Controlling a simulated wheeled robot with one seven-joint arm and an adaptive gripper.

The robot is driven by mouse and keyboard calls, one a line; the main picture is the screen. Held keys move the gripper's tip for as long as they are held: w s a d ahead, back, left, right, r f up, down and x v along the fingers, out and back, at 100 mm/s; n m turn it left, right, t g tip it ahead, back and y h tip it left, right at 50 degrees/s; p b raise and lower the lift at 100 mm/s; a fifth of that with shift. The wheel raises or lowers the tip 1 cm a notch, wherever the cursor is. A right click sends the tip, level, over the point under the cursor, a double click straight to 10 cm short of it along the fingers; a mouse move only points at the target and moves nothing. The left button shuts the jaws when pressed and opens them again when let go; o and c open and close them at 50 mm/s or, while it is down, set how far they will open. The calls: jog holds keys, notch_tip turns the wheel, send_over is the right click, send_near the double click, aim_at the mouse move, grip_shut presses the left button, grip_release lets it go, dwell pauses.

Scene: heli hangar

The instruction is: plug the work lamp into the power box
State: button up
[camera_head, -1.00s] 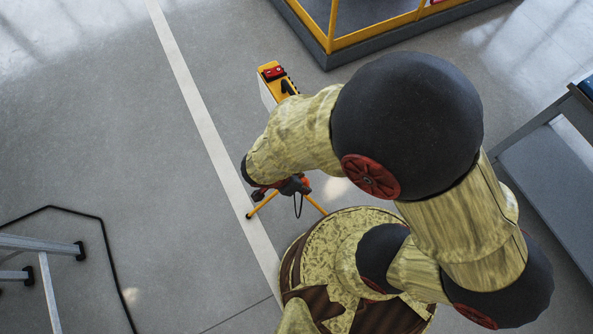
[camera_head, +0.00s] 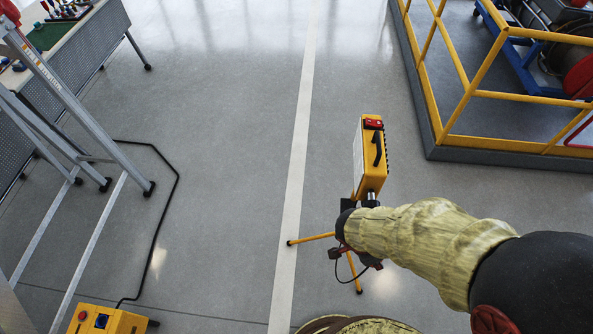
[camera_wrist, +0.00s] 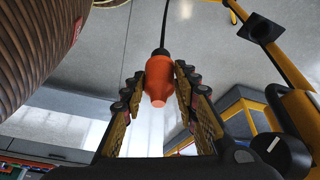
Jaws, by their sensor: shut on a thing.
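The work lamp (camera_head: 371,160) is a yellow case with a black handle and red top on yellow tripod legs, standing right of centre in the head view. My gripper (camera_wrist: 158,76) is shut on an orange plug (camera_wrist: 159,82), with a jaw on each side; a black cord runs from the plug to the top of the wrist view. In the head view my arm's end is at the tripod, and the gripper is largely hidden. The power box (camera_head: 108,320) is yellow, with a blue socket and a red button, at the bottom left, apart from my gripper and cut off by the frame edge.
A stepladder (camera_head: 88,118) stands at the left, over a black cable (camera_head: 160,232) on the floor. A workbench (camera_head: 88,50) is at the upper left. A yellow-railed platform (camera_head: 470,98) is at the upper right.

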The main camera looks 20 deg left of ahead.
jog(key=w+d+r+n+y, duration=0.1)
jog(key=w+d+r+n, duration=0.1)
jog(key=w, duration=0.6)
jog(key=w+d+r+n+t+y, duration=0.1)
jog(key=w+d+r+n, duration=0.2)
jog(key=w, duration=0.5)
jog(key=w+d+r+n+t+y, duration=0.1)
jog(key=w+d+r+n, duration=0.2)
jog(key=w, duration=0.6)
jog(key=shift+d+r+n, duration=0.15)
jog(key=shift+d+n, duration=0.95)
jog(key=shift+n, duration=0.1)
